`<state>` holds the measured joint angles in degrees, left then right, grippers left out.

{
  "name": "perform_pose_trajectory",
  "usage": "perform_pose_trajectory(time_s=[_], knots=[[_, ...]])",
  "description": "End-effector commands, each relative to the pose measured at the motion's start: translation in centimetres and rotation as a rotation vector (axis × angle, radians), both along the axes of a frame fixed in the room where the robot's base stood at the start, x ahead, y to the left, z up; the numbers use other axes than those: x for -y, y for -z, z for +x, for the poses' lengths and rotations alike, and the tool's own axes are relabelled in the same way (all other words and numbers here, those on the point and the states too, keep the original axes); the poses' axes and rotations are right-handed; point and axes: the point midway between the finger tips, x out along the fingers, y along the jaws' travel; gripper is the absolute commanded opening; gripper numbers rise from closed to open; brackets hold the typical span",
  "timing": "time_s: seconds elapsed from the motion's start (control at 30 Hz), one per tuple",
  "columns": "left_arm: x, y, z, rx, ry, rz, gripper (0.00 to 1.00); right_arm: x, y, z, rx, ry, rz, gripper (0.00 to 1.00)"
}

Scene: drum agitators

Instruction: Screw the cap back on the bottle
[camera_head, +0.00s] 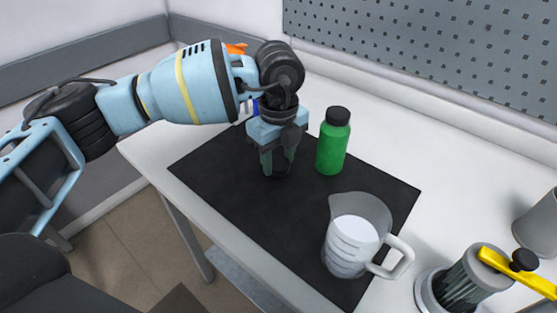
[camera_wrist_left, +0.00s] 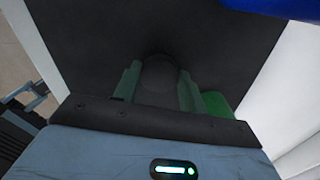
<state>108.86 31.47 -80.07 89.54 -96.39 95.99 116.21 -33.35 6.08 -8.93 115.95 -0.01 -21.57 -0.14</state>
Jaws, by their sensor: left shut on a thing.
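A green bottle (camera_head: 331,149) stands upright on the black mat, with a black top (camera_head: 338,116) that looks like a cap. My left gripper (camera_head: 279,166) points down at the mat just left of the bottle, apart from it. It is shut on a small dark round thing, which shows between the greenish fingers in the left wrist view (camera_wrist_left: 158,73). It is too dark to tell whether this is a loose cap. A green patch right of the fingers in that view looks like part of the bottle (camera_wrist_left: 216,104). My right gripper is not in view.
A clear measuring jug (camera_head: 350,240) with white contents stands on the mat (camera_head: 225,183). A grey cylinder device (camera_head: 465,280) with a yellow bar (camera_head: 515,272) and a grey cup (camera_head: 540,228) are at lower right. An orange thing (camera_head: 236,48) is partly hidden behind my arm.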

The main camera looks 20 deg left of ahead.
Motion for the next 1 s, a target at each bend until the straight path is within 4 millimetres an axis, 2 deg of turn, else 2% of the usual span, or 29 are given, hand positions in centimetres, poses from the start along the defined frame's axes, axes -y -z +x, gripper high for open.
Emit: perform_pose_trajectory(time_s=[0.17, 0.27, 0.7, 0.9, 1.0], knots=[[0.0, -2.5, 0.1, 0.004, 0.001, -0.001, 0.21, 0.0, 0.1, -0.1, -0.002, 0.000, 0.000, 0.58], [-0.1, -2.5, -1.4, -0.001, 0.003, -0.001, 0.21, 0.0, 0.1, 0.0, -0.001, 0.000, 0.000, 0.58], [-0.4, -3.3, -10.8, 0.000, 0.004, 0.000, 0.21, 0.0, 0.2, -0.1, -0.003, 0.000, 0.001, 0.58], [-0.5, -3.6, -14.0, 0.000, 0.003, 0.000, 0.21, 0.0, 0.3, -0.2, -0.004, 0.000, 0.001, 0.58], [-0.5, -3.8, -15.0, 0.001, 0.002, -0.001, 0.21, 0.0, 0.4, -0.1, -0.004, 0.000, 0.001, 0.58]])
